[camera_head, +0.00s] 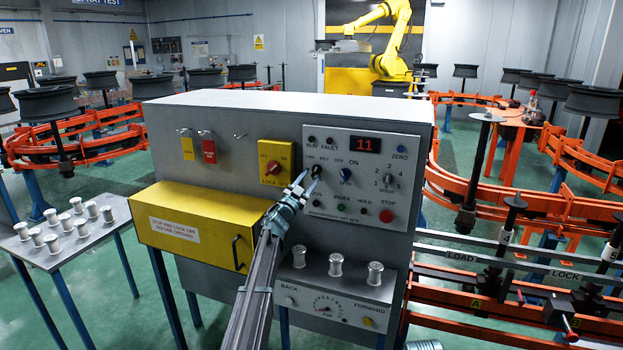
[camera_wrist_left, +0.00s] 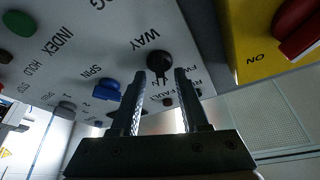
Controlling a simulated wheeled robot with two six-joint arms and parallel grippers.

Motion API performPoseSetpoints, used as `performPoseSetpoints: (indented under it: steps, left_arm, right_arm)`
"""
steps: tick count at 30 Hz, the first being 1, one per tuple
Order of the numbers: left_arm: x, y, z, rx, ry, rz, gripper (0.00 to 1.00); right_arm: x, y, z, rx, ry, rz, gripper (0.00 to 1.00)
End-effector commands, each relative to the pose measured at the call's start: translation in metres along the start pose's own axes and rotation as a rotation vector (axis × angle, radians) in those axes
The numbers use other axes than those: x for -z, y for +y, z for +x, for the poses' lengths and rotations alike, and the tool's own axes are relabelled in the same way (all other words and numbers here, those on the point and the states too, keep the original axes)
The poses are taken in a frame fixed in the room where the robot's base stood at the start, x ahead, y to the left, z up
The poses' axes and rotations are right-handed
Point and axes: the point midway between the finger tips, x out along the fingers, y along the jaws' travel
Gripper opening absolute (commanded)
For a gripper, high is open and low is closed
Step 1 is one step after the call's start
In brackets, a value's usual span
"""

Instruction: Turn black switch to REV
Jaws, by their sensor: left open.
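The black switch (camera_head: 316,171) sits on the light grey control panel (camera_head: 333,205), below small lettering at the panel's upper left. In the left wrist view the black switch (camera_wrist_left: 159,62) appears upside down, with a narrow handle extending downward in the picture. Which label it points to is too small to tell. My left gripper (camera_head: 307,183) is open at the switch. In the left wrist view the fingertips of my left gripper (camera_wrist_left: 160,74) lie on either side of the handle, with no clear grip on it. My right gripper is not in view.
A blue SPIN knob (camera_head: 346,175) is right of the switch, and a red stop button (camera_head: 386,216) is lower right. Below are a yellow box (camera_head: 190,228) and a ledge with metal spools (camera_head: 335,265).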

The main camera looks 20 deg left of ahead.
Motion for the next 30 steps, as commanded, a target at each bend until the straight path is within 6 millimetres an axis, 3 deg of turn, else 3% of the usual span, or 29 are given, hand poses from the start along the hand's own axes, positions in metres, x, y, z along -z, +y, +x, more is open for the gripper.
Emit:
performPoseSetpoints:
  steps: [18,30]
  left_arm:
    - [-0.001,0.002,-0.119,0.001,0.000,0.000,0.45]
    - [0.000,0.000,-0.127,0.000,0.000,0.001,0.45]
  right_arm:
    - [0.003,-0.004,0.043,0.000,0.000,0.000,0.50]
    - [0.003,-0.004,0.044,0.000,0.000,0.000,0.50]
